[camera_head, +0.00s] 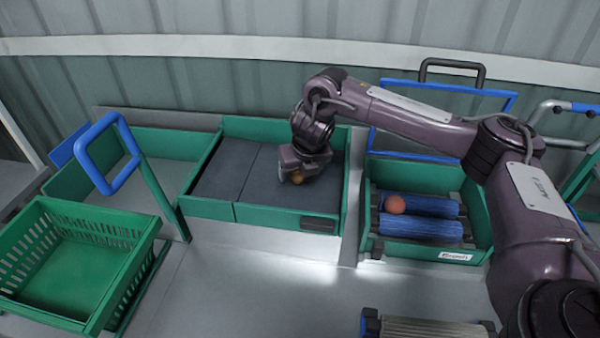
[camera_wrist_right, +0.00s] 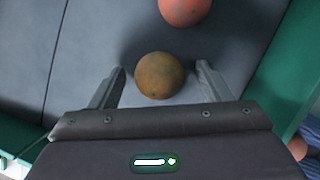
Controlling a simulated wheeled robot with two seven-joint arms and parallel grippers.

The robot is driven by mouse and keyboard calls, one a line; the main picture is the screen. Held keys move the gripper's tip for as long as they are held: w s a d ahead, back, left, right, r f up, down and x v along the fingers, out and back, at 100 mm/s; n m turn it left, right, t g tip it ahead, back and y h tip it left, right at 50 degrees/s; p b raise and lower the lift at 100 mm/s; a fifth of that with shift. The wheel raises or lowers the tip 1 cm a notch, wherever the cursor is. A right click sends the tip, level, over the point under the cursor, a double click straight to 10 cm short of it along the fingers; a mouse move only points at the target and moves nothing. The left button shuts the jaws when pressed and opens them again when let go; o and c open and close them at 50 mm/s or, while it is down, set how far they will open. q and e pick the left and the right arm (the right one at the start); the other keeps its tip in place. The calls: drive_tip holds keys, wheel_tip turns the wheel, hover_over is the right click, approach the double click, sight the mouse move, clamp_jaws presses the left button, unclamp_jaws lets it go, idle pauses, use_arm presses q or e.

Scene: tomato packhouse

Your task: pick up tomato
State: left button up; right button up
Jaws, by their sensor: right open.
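A brownish-orange tomato (camera_wrist_right: 160,75) lies on the dark grey padded floor of a green-walled tray (camera_head: 265,212). It sits between the two fingers of my right gripper (camera_wrist_right: 160,68), which is open with a gap on each side of the tomato. In the head view, my right gripper (camera_head: 303,172) is low at the tray's right part, and a bit of the tomato (camera_head: 297,177) shows under it. A second, redder tomato (camera_wrist_right: 185,8) lies just beyond the fingers, cut off by the wrist view's top edge. My left gripper is not in view.
To the right, a green bin (camera_head: 458,256) holds blue rollers (camera_head: 420,228) with a red-orange tomato (camera_head: 395,204) on them. A slatted green crate (camera_head: 130,262) stands at the left, near a blue handle (camera_head: 82,158). The tray's right wall is close to the gripper.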

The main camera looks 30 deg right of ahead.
drive_tip(key=shift+f, duration=0.15)
drive_tip(key=c, duration=0.7)
drive_tip(key=shift+c, duration=0.5)
